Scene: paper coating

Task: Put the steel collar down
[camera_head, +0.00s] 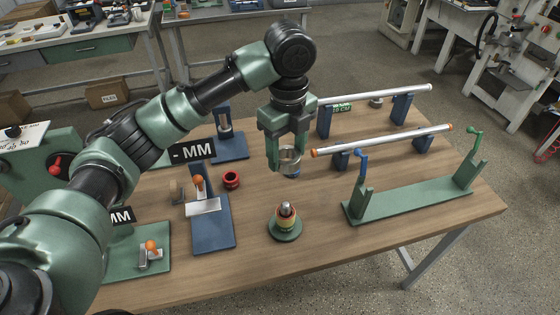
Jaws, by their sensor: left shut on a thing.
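The steel collar (291,157) is a short silver ring held between the fingers of my left gripper (288,160). The gripper points down and is shut on the collar, which appears to hang above the wooden table. The fingers hide part of the collar. A red collar (232,179) lies on the table to the left of the gripper. A green round base with a post (285,228) carries coloured rings in front of the gripper. My right gripper is out of view.
Silver rods (390,139) rest on blue stands to the right. A long green stand (410,204) with crank handles is at the right front. Blue fixtures (212,225) with an MM sign stand left of centre. Bare wood (335,245) shows at the front.

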